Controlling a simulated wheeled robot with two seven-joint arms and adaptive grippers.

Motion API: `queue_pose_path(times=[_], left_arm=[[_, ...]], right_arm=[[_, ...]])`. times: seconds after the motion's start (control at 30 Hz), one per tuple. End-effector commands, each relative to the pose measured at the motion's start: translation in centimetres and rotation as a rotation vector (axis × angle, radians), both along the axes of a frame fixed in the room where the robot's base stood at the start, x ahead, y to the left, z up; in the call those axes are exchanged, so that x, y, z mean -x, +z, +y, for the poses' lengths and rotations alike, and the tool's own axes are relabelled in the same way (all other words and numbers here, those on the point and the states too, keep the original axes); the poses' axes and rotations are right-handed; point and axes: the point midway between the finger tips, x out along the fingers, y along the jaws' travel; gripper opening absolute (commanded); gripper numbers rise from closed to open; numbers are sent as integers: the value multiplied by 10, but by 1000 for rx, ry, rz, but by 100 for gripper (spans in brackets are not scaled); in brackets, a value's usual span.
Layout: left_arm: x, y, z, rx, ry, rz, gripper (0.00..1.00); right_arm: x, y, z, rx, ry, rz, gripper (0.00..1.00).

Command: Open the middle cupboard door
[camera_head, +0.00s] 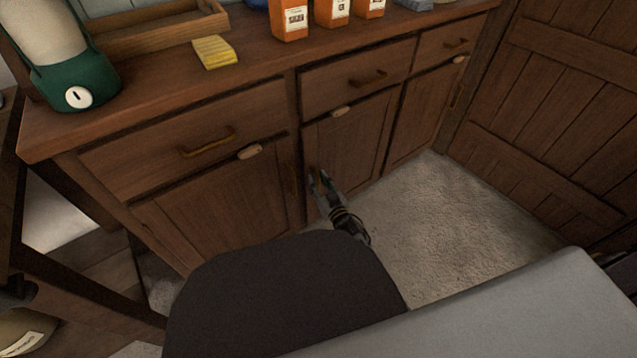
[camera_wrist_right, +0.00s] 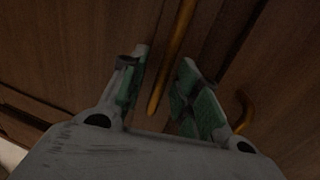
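The middle cupboard door (camera_head: 352,138) is a dark wooden panel below a drawer, and it looks shut. My right gripper (camera_head: 316,178) is low at this door's left edge. In the right wrist view my right gripper (camera_wrist_right: 164,62) is open, with green-padded fingers. A long brass handle (camera_wrist_right: 176,50) shows in the gap between the fingers; I cannot tell whether they touch it. In the head view the gripper largely hides this handle. My left gripper is not in view.
A second brass handle (camera_wrist_right: 245,112) is right of the fingers in the wrist view. The left door (camera_head: 215,215) and right door (camera_head: 422,115) look shut. The countertop (camera_head: 255,60) bears a yellow sponge (camera_head: 214,52) and orange containers. Pale carpet (camera_head: 440,220) lies clear before the cupboard.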

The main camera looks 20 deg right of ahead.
Motion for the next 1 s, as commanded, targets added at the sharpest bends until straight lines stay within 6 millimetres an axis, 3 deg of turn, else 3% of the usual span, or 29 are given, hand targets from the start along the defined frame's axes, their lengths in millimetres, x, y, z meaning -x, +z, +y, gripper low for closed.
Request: queue_pose_path(times=[0.13, 0.37, 1.0], left_arm=[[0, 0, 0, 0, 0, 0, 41], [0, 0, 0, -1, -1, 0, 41], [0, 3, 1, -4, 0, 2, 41]], right_arm=[[0, 0, 0, 0, 0, 0, 31], [0, 0, 0, 0, 0, 0, 1], [5, 0, -3, 1, 12, 1, 0]])
